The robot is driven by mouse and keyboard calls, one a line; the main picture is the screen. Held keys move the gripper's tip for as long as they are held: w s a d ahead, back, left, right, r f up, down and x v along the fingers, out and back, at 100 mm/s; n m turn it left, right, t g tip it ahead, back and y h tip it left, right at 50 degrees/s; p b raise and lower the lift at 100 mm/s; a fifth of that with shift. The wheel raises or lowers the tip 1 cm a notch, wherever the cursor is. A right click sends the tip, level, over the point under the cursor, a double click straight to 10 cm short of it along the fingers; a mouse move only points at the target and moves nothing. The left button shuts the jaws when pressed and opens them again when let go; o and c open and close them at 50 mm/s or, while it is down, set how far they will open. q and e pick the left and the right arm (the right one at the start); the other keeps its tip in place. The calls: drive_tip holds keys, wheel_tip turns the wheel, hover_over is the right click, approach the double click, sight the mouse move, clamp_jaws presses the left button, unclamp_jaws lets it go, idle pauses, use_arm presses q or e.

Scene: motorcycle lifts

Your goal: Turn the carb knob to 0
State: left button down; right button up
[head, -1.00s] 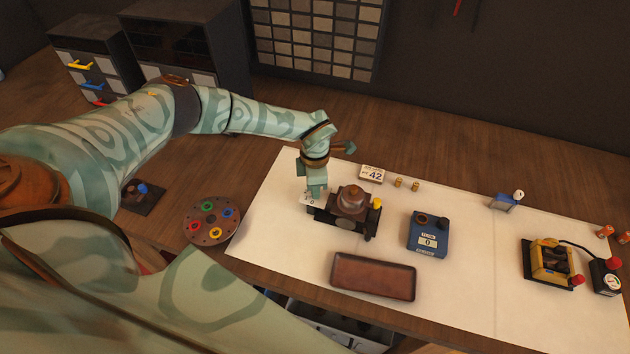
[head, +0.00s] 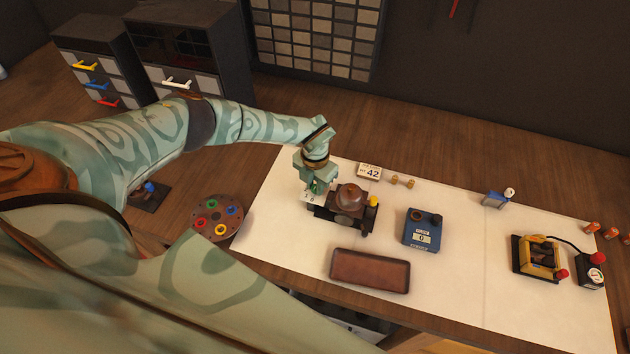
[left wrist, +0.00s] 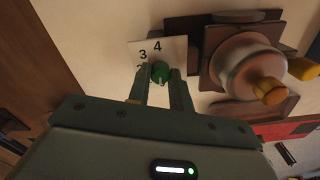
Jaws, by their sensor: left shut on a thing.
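The carb knob (left wrist: 161,72) is a small green knob on a white dial plate (left wrist: 174,46) in the left wrist view. The figures 3 and 4 show on the plate; the rest of the scale, including any 0, is hidden or out of frame. My left gripper (left wrist: 163,84) is shut on the knob, a fingertip on either side of it. The carburetor (left wrist: 243,70) stands beside the dial, with a round brown body. In the head view, my left gripper (head: 315,187) points down at the left end of the carburetor (head: 349,200). My right gripper is not in view.
A brown tray (head: 370,284) lies in front of the carburetor. A blue box reading 0 (head: 422,230) stands to its right. A card reading 42 (head: 369,172) is behind it, and a disc with coloured rings (head: 216,220) is at left. The white mat between them is bare.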

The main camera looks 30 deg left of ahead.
sight(315, 187)
use_arm(q)
drive_tip(key=shift+w+n, duration=0.1)
drive_tip(key=shift+n, duration=0.4)
drive_tip(key=c, duration=1.3)
unclamp_jaws()
drive_tip(key=shift+o, duration=0.2)
wheel_tip(315, 187, up, 16)
drive_tip(key=shift+r, duration=0.2)
